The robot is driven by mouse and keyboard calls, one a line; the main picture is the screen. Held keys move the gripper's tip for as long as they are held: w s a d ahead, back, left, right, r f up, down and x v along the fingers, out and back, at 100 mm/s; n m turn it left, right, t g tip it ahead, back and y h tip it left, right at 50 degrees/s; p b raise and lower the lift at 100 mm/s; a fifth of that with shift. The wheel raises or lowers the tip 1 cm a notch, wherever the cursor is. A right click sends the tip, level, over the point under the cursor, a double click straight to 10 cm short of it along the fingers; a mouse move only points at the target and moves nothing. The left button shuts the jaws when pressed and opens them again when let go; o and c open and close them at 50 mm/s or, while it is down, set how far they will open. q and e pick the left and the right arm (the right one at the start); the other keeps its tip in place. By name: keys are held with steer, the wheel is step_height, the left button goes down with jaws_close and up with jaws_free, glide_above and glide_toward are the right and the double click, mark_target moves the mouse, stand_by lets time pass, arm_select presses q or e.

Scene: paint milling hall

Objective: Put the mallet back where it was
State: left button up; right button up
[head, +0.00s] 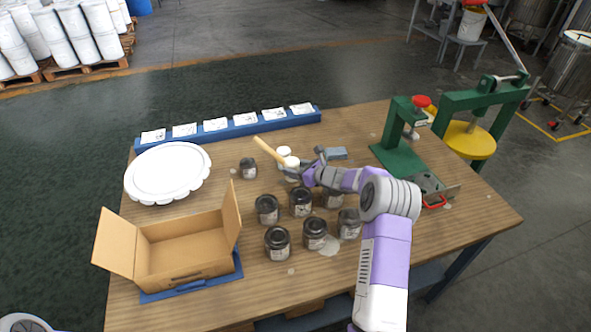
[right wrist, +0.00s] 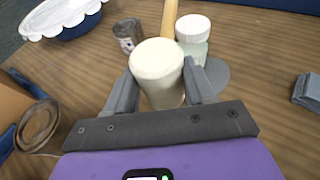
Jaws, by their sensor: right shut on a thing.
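The mallet has a pale wooden handle (head: 268,149) and a cream cylindrical head (head: 292,161). My right gripper (head: 302,168) is shut on the mallet's head and holds it near the back middle of the table. In the right wrist view the mallet head (right wrist: 158,72) sits between the two fingers of the right gripper (right wrist: 163,90). The handle (right wrist: 170,20) points away beyond the head, partly hidden by it. Whether the mallet touches the table I cannot tell. My left gripper is not in view.
A white-capped jar (head: 284,152) stands close beside the mallet; it also shows in the right wrist view (right wrist: 193,38). Several dark-lidded jars (head: 301,203) stand in front. An open carton (head: 185,245), a white scalloped lid (head: 168,172), a blue card rack (head: 230,130) and a green press (head: 400,150) surround them.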

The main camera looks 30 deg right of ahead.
steer(key=shift+r, duration=0.2)
steer(key=shift+f+b, duration=0.45)
steer(key=shift+b, duration=0.05)
steer(key=o, duration=1.4)
steer(key=shift+r+p, duration=0.45)
steer(key=shift+p, duration=0.1)
steer(key=p+v, duration=0.1)
steer(key=v, duration=1.1)
steer(key=shift+a, duration=0.1)
